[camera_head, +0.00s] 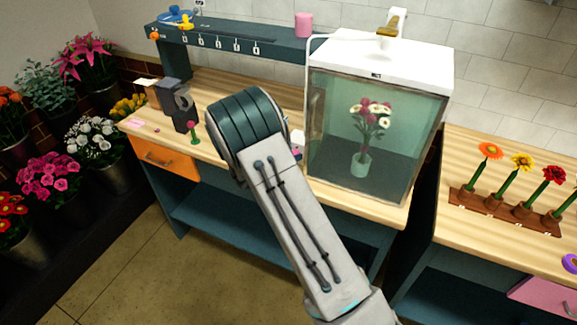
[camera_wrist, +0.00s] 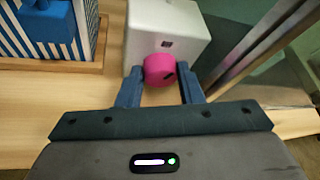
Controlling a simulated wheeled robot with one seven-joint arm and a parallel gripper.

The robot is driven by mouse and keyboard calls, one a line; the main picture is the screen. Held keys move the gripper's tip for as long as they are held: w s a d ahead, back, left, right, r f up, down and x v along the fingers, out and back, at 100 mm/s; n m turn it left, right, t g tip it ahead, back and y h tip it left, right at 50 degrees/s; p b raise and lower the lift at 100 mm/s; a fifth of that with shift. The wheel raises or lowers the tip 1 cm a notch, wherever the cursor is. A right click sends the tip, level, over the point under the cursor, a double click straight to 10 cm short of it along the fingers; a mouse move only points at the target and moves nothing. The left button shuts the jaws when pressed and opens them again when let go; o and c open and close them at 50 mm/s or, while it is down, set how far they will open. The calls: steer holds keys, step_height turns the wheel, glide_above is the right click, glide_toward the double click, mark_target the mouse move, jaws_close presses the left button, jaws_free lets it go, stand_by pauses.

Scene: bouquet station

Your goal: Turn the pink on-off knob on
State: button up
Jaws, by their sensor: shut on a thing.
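The pink knob (camera_wrist: 159,69) sits on the front of a small white box (camera_wrist: 166,27) in the wrist view. A dark mark shows on the knob's right side, and a small dark square is on the box above it. My gripper (camera_wrist: 160,77) has one blue finger on each side of the knob and is shut on it.
A glass cabinet (camera_head: 375,130) with a vase of flowers stands close to the right of the box. A blue-striped thing (camera_wrist: 55,28) on a wooden base is at the left in the wrist view. The wooden counter (camera_wrist: 40,105) is bare in front.

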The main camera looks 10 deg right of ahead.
steer(key=m+b, duration=0.1)
steer(key=b, duration=0.2)
steer(key=m+y+b, duration=0.1)
steer(key=b, duration=0.3)
steer(key=shift+s+d+f+t+y, duration=0.1)
steer(key=shift+f+t+y, duration=0.2)
steer(key=shift+f+t, duration=0.1)
steer(key=m+y+b, duration=0.1)
steer(key=b, duration=0.4)
steer(key=m+t+y+b, duration=0.1)
steer(key=b, duration=0.5)
steer(key=shift+s+d+m, duration=0.2)
steer(key=shift+m, duration=0.2)
steer(key=m+t+y+b, duration=0.1)
steer(key=m+b, duration=0.1)
steer(key=b, duration=0.8)
steer(key=shift+s+d+t+y, duration=0.1)
steer(key=shift+d+t+y, duration=0.05)
steer(key=shift+t+y, duration=0.2)
steer(key=m+b, duration=0.1)
steer(key=b, duration=0.2)
steer(key=shift+r+t+y+b, duration=0.1)
steer(key=shift+t+y+b, duration=0.15)
steer(key=shift+b, duration=0.15)
steer(key=shift+r+b, duration=0.1)
steer(key=shift+b, duration=0.3)
steer(key=shift+r+m, duration=0.1)
steer(key=shift+m, duration=0.2)
steer(key=o, duration=1)
steer(key=shift+c, duration=0.2)
